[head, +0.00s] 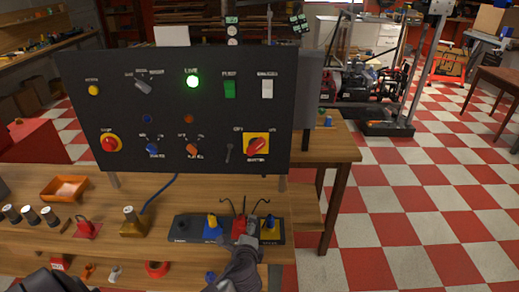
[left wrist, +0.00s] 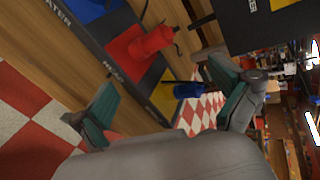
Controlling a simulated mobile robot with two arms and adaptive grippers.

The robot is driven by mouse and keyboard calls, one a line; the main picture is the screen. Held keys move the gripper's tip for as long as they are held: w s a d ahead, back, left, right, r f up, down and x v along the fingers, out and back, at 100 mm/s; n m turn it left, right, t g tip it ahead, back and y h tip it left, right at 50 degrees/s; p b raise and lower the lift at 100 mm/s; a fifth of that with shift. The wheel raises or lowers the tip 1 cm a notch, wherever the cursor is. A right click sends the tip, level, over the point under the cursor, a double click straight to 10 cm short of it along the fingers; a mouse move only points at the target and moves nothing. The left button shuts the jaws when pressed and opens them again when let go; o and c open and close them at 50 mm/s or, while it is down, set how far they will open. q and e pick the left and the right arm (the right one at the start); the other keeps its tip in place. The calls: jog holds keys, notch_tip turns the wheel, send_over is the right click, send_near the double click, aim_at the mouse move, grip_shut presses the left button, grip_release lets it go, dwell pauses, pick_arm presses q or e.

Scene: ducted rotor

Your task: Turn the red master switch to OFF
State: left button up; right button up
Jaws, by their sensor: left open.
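The red master switch (head: 255,145) is a rotary handle on a yellow plate at the lower right of the black panel (head: 215,115). Its handle looks slanted; the small labels are too blurred to read. A green lamp (head: 193,81) is lit above. My left gripper (head: 243,232) is below the panel, over the dark mat on the bench, well apart from the switch. In the left wrist view the left gripper (left wrist: 165,88) has its fingers wide apart with nothing between them. A yellow plate's edge (left wrist: 284,3) shows on the panel there. My right gripper is not seen.
The mat (head: 182,239) holds blue, red (left wrist: 145,42) and yellow pieces close to my gripper, with thin dark hooks behind. Other knobs, including another red one on yellow (head: 109,144), share the panel. An orange tray (head: 65,188) lies left. The space before the panel's face is clear.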

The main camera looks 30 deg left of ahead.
aim_at(256, 150)
pick_arm(q)
jog(key=w+a+r+m+t+y+p, duration=0.1)
jog(key=w+r+m+t, duration=0.15)
jog(key=r, duration=0.55)
jog(key=w+r+m+t+y, duration=0.1)
jog(key=w+r+m+t, duration=0.2)
jog(key=r, duration=0.5)
jog(key=shift+g, duration=0.45)
jog(key=p+x, duration=0.2)
jog(key=x, duration=1.3)
jog(key=shift+r, duration=0.15)
jog(key=shift+s, duration=0.1)
jog(key=c, duration=1.1)
